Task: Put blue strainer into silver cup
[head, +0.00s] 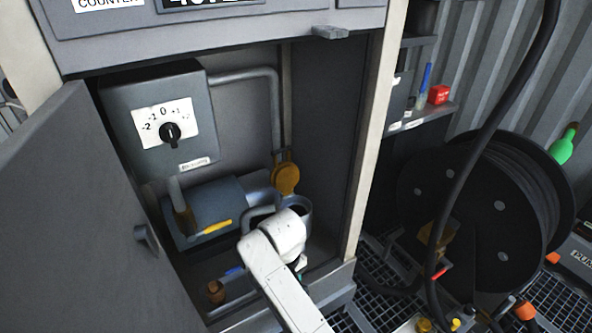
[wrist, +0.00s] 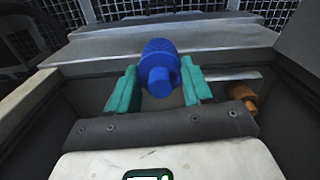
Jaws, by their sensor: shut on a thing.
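The blue strainer (wrist: 160,68) is between the two teal fingers of my gripper (wrist: 158,88) in the wrist view, with its ribbed round body and narrower round end showing. My gripper is shut on it, above the cabinet floor. In the head view my white wrist hides the strainer and most of the gripper; only a small teal bit shows. A grey round-mouthed vessel (head: 305,213), which looks like the silver cup, stands inside the cabinet just behind my wrist. My wrist covers part of it, and its inside is mostly hidden.
A brass-coloured round fitting (head: 285,178) and a blue-grey cylinder (head: 212,205) with a yellow handle are close by. A brown knob (head: 216,291) is low at left. The open door (head: 85,220) bounds the left; a pale post (head: 368,150) bounds the right.

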